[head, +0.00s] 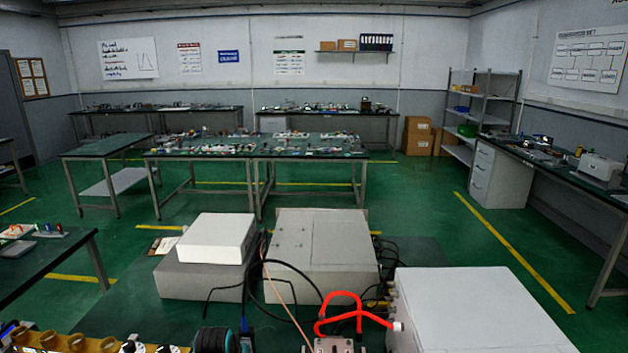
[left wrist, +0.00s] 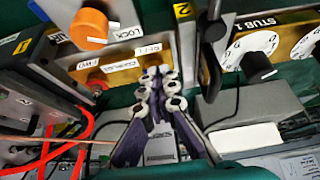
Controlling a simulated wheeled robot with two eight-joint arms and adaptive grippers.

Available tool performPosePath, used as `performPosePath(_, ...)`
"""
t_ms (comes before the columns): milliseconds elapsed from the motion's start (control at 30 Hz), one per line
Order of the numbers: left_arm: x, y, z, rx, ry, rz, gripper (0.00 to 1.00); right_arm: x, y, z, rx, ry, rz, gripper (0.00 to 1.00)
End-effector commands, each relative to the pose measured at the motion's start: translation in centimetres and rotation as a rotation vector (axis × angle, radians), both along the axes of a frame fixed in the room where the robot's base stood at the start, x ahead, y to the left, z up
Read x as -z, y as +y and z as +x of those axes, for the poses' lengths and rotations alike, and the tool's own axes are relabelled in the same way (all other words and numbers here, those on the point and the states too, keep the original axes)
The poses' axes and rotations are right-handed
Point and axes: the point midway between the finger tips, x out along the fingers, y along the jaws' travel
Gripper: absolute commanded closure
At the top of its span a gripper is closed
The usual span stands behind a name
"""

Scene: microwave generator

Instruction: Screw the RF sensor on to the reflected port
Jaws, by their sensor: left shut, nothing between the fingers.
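My left gripper (left wrist: 153,75) is in the middle of the left wrist view, shut and empty. Its fingertips are in front of a gold panel (left wrist: 120,85) with small white labels, too small to read surely. An orange knob (left wrist: 90,25) beside a LOCK label is up and left of the fingertips. A red round part (left wrist: 97,86) sits on the panel to their left. I cannot tell which part is the reflected port, and I cannot pick out the RF sensor surely. My right gripper is in neither view.
A STUB 1 panel with white dials (left wrist: 257,42) is right of the fingers. Red tubing (left wrist: 72,145) runs at left; red tubing also shows in the head view (head: 340,296). White-topped boxes (head: 217,238) and a large white cabinet (head: 480,310) stand near, with loose black cables (head: 262,285) between them.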

Motion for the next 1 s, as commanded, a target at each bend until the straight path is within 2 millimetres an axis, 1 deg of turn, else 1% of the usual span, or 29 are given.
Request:
performPosePath(367,-0.2,0.3,-0.7,-0.001,-0.002,-0.001,1.0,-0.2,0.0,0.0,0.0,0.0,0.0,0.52)
performPosePath(467,-1.0,0.2,-0.7,-0.001,-0.002,-0.001,1.0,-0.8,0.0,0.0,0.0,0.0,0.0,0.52)
performPosePath(800,-5.4,0.2,-0.7,0.0,-0.001,0.0,1.0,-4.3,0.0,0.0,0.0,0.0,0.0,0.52)
performPosePath(900,-6.1,0.2,-0.7,0.0,-0.001,0.0,1.0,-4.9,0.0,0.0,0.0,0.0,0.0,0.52)
performPosePath(1000,-6.2,0.2,-0.7,0.0,-0.001,0.0,1.0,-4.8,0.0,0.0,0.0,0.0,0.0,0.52)
